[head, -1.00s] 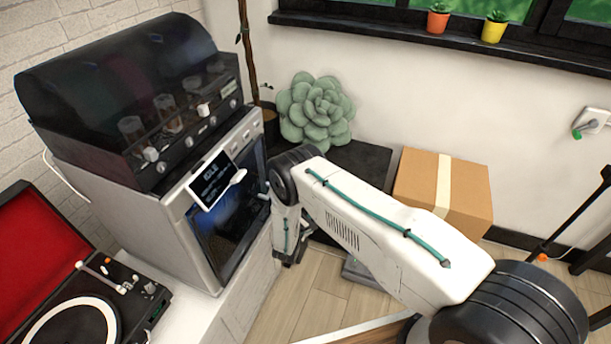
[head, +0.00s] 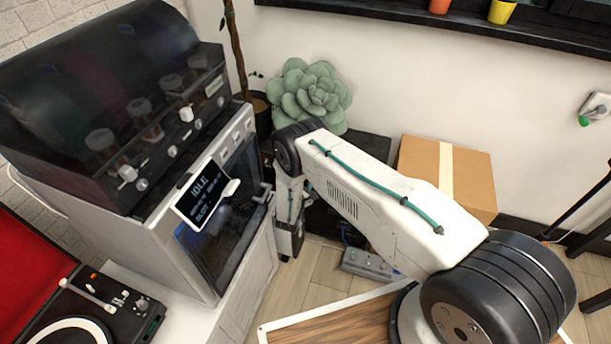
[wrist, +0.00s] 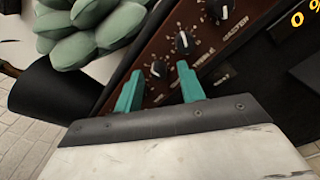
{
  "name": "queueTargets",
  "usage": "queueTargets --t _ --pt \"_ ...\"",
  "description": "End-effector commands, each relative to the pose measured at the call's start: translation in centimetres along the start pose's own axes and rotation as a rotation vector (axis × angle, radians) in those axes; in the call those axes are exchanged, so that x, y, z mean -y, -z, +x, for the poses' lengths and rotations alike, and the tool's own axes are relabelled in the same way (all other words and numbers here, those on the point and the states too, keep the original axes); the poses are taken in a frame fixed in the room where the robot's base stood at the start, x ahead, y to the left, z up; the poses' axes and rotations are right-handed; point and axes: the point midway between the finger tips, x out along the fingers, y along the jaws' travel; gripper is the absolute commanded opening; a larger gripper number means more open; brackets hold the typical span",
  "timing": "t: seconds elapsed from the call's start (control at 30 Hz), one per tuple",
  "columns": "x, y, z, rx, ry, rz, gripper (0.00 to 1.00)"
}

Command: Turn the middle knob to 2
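In the wrist view, a brown panel (wrist: 200,62) with white markings carries three black knobs in a slanting row. The middle knob (wrist: 183,42) has a white pointer line, pointing roughly up in the picture; the number at it is too small to read. The lower knob (wrist: 158,69) shows beyond the gap between the fingers, and the upper knob (wrist: 215,10) is near the top edge. My gripper (wrist: 158,88) is open and empty, its two teal fingers apart, short of the panel. In the head view the panel's knobs are not visible, and my arm partly covers the dark box (head: 372,147).
A grey-green succulent (head: 310,95) stands behind my arm. A cardboard box (head: 420,165) is to the right, a grey pedal (head: 368,264) on the floor. The white machine (head: 150,250) with an IDLE screen is at left.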

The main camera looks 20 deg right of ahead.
Motion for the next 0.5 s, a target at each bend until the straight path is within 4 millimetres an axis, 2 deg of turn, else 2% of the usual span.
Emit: queueTargets --t 0.2,0.33,0.37,0.5 --pt "-0.13 0.12 -0.09 -0.002 -0.002 0.0 0.39" --pt "-0.14 0.12 -0.09 -0.002 -0.002 0.0 0.03" --pt "-0.13 0.12 -0.09 -0.002 -0.002 0.0 0.0" --pt "-0.12 0.1 -0.07 -0.002 -0.002 -0.001 0.0"
